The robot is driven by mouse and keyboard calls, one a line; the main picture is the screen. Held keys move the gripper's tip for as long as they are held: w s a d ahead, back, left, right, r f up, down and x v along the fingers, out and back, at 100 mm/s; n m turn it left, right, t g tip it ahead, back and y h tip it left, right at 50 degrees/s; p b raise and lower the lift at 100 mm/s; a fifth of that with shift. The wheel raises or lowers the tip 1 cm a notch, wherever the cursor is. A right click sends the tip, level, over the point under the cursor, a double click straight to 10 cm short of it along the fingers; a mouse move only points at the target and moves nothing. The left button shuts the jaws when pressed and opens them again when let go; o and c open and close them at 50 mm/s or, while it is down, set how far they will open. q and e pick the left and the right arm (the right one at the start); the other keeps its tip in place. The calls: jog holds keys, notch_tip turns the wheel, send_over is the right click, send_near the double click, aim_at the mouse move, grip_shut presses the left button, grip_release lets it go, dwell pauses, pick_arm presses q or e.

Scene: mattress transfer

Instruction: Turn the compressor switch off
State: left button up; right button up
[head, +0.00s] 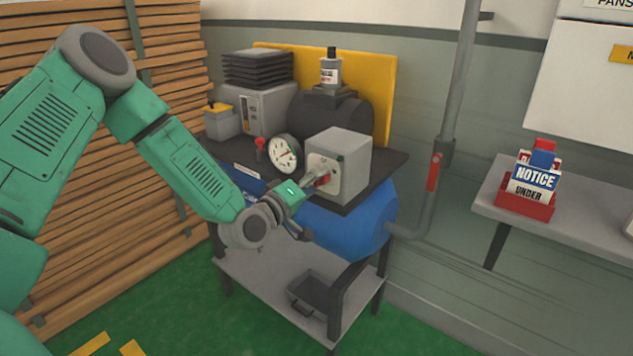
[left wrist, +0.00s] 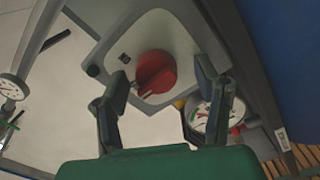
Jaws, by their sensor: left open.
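The compressor (head: 365,222) has a blue tank with a dark top plate, and stands on a grey cart. A light grey switch box (head: 350,147) sits on its right end. The red rotary switch knob (head: 322,181) on the box face is partly hidden by my left gripper (head: 314,182) in the head view. In the left wrist view the red knob (left wrist: 155,73) shows on its pale plate (left wrist: 190,42). My left gripper (left wrist: 160,75) is open, with one finger on each side of the knob. Contact cannot be told. My right gripper is not in view.
A round pressure gauge (head: 284,153) stands just left of the switch box, with a small red-topped valve (head: 260,145) beyond it. A grey pipe (head: 457,90) with a red handle (head: 433,172) rises at right. Stacked planks (head: 120,30) stand at left.

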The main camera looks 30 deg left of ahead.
pick_arm(q)
jog(key=s+a, duration=0.1)
jog(key=s, duration=1)
jog(key=shift+f, duration=0.15)
jog(key=shift+s, duration=0.1)
jog(key=s+d+f+m+g+h, duration=0.1)
jog(key=s+d+f+m+g, duration=0.25)
jog(key=f, duration=0.45)
jog(key=s+d+f+m+g, duration=0.2)
jog(key=s+d+f+g, duration=0.25)
jog(key=f, duration=0.25)
jog(key=s+d+f+m+g+y, duration=0.1)
jog(key=s+f+m+g, duration=0.2)
jog(key=s, duration=0.6)
jog(key=s+d+f+m+g+y, duration=0.1)
jog(key=s+f+m+g, duration=0.2)
jog(key=s+f+g, duration=0.3)
jog(key=s+f, duration=0.2)
jog(key=s, duration=0.2)
jog(key=shift+s+d+f+y, duration=0.2)
jog(key=shift+s+y, duration=0.1)
jog(key=shift+y, duration=0.1)
jog(key=shift+a, duration=0.1)
jog(key=shift+c, duration=0.3)
